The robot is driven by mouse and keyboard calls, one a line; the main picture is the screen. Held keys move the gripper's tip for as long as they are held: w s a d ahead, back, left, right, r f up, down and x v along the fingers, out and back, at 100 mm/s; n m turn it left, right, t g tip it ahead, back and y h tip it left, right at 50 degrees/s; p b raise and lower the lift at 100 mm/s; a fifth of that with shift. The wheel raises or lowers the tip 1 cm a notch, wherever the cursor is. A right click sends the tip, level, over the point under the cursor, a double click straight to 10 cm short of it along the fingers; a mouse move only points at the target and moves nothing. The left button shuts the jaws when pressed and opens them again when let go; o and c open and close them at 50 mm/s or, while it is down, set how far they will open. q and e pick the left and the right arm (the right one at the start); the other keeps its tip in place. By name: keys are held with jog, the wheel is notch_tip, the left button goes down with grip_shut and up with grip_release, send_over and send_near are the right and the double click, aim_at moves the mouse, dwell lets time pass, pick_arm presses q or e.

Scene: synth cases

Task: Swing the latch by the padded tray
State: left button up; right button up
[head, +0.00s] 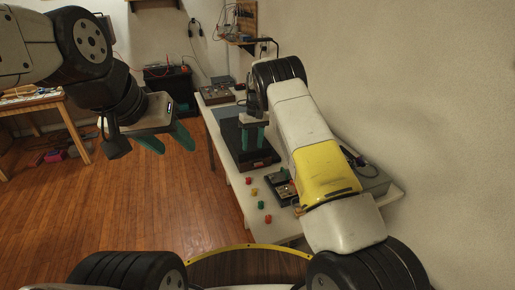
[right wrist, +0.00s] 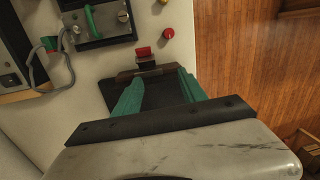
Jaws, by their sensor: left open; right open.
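The padded tray (head: 231,140) is a black tray on the white bench in the head view. It also shows in the right wrist view (right wrist: 162,92), partly hidden by my fingers. At its edge there sits a dark brown bar with a small red-topped part (right wrist: 143,51), which looks like the latch; its exact state is hard to tell. My right gripper (right wrist: 160,77) is open, its green fingers over the tray and short of the bar. In the head view the right gripper (head: 253,138) hangs over the tray. My left gripper (head: 171,144) is open and empty over the floor.
Several coloured knobs, including a yellow one (head: 254,192) and a red one (right wrist: 167,33), stand along the bench's near edge. A wall borders the bench on the right.

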jog(key=y, duration=0.1)
jog(key=t, duration=0.5)
send_near(258, 164)
jog(key=shift+m, duration=0.4)
jog(key=x, duration=0.6)
jog(key=shift+s+d+f, duration=0.2)
jog(key=shift+s+f, duration=0.1)
jog(key=shift+f, duration=0.25)
grip_shut()
